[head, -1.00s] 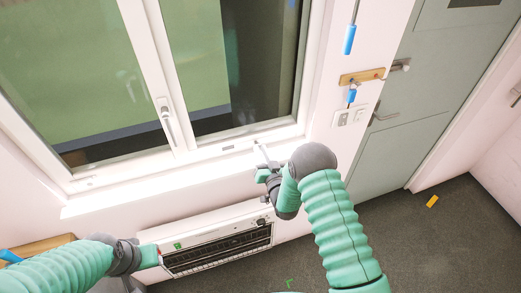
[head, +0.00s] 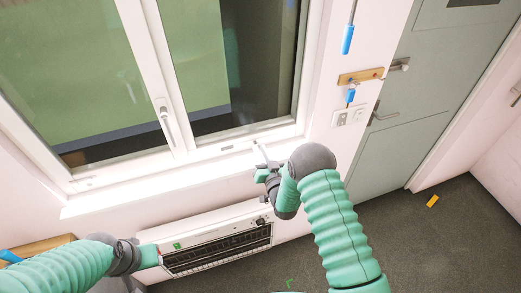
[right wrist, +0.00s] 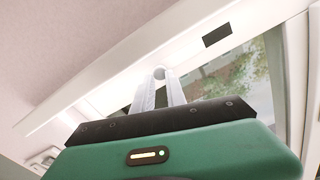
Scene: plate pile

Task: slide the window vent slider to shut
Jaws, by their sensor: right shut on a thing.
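The window (head: 200,150) has a white frame, and its vent strip runs along the bottom rail of the right pane. My right gripper (head: 259,152) is at this rail, right of a small dark slot (head: 227,148). In the right wrist view, the two pale fingers of my right gripper (right wrist: 160,84) reach up to the rail and are shut on a small round white knob, the vent slider (right wrist: 159,73). The dark slot (right wrist: 217,35) shows apart from it. My left gripper (head: 150,256) is low at the left, by the heater; its fingers cannot be made out.
A white heater (head: 215,238) stands below the sill (head: 150,187). A window handle (head: 166,118) is on the middle post. At the right are a wooden hook rail (head: 361,76), wall switches (head: 348,116) and a grey door (head: 425,95). A yellow item (head: 432,201) lies on the floor.

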